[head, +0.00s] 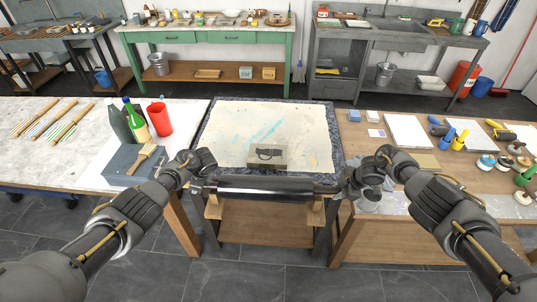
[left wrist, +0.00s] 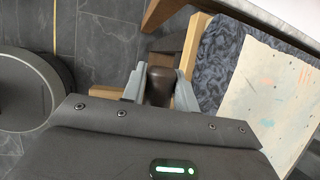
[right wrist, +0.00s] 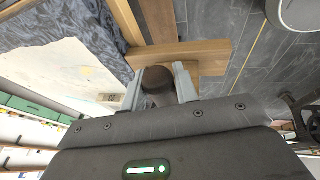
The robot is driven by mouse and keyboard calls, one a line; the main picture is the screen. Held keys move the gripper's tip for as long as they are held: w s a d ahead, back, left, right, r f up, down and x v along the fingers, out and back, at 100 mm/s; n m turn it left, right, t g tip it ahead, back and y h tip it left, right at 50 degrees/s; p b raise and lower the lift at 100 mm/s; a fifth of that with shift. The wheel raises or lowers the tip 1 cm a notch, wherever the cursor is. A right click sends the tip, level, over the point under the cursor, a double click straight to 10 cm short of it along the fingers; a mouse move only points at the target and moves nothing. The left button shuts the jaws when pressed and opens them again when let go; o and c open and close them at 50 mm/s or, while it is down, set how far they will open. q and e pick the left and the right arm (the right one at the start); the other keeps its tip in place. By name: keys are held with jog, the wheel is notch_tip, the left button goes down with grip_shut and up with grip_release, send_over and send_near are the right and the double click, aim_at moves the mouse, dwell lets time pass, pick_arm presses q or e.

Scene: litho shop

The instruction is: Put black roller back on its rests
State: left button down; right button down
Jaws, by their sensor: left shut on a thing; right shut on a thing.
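The black roller (head: 265,187) lies level, left to right, in front of the stone slab's near edge. My left gripper (head: 204,186) is shut on its left handle, and the brown grip (left wrist: 158,88) shows between the fingers in the left wrist view. My right gripper (head: 343,188) is shut on the right handle, whose dark grip (right wrist: 156,78) shows in the right wrist view. Light wooden pieces, apparently the rests, show below the roller's ends at left (head: 213,208) and right (head: 318,205). I cannot tell whether the roller touches them.
The slab (head: 225,112) carries a stained sheet (head: 265,125) and a box-like block (head: 268,155). The left table holds a grey box (head: 125,170) with a brush, bottles and a red cup (head: 159,119). The right bench (head: 400,190) holds paper, small rollers and jars.

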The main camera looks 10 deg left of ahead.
pick_arm(q)
jog(key=shift+s+a+f, duration=0.1)
jog(key=shift+s+a, duration=0.1)
jog(key=shift+a, duration=0.2)
pick_arm(e)
jog(key=shift+w+d, duration=0.15)
jog(key=shift+d, duration=0.4)
pick_arm(q)
jog(key=c, duration=1.2)
grip_release()
jog(key=shift+c, duration=0.2)
jog(key=shift+o, duration=1.1)
pick_arm(e)
jog(key=shift+a, duration=0.1)
pick_arm(q)
jog(key=shift+w+d, duration=0.1)
jog(key=shift+d, duration=0.1)
jog(key=shift+f, duration=0.1)
pick_arm(e)
jog(key=c, duration=1.4)
grip_release()
jog(key=shift+f, duration=0.15)
pick_arm(q)
jog(key=shift+d, duration=0.1)
pick_arm(e)
jog(key=o, duration=0.4)
jog(key=shift+a, duration=0.15)
jog(key=shift+s, duration=0.2)
